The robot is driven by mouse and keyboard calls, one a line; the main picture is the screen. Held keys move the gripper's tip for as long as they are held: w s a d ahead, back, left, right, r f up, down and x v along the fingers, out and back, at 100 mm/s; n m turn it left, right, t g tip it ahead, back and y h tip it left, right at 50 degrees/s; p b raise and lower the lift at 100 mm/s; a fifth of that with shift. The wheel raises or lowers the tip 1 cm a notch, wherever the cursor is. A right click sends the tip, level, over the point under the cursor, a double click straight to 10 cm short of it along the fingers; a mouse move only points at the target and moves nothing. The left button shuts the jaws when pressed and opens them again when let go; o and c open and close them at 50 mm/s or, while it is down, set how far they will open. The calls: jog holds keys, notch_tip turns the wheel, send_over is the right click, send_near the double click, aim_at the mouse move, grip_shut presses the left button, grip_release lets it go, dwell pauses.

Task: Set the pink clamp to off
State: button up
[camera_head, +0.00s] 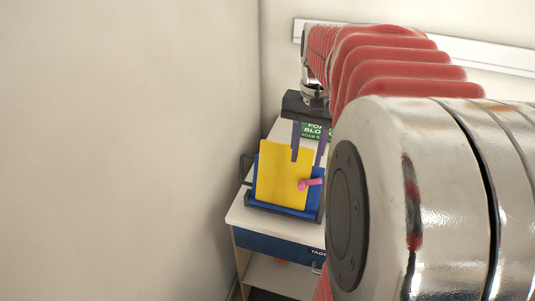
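The pink clamp (309,184) is a small lever on the right part of a yellow panel (280,177) with a blue frame (283,208) around its lower side. Its handle points to the right, nearly level. My gripper (309,158) hangs with its fingers downward above and in front of the panel in the picture. Its two dark fingers are spread apart with nothing visible between them. The fingertips show just above the clamp; whether they touch the panel cannot be told. My arm hides what lies right of the clamp.
The panel stands on a white-topped cart (247,213) with a dark blue drawer front. A plain wall (130,150) rises close on the left. A white rail (480,52) runs along the back wall.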

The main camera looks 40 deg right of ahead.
aim_at(302, 184)
notch_tip(302, 184, down, 10)
jog(key=shift+w+a+r, duration=0.1)
jog(key=shift+r, duration=0.1)
jog(key=shift+c, duration=0.7)
grip_shut()
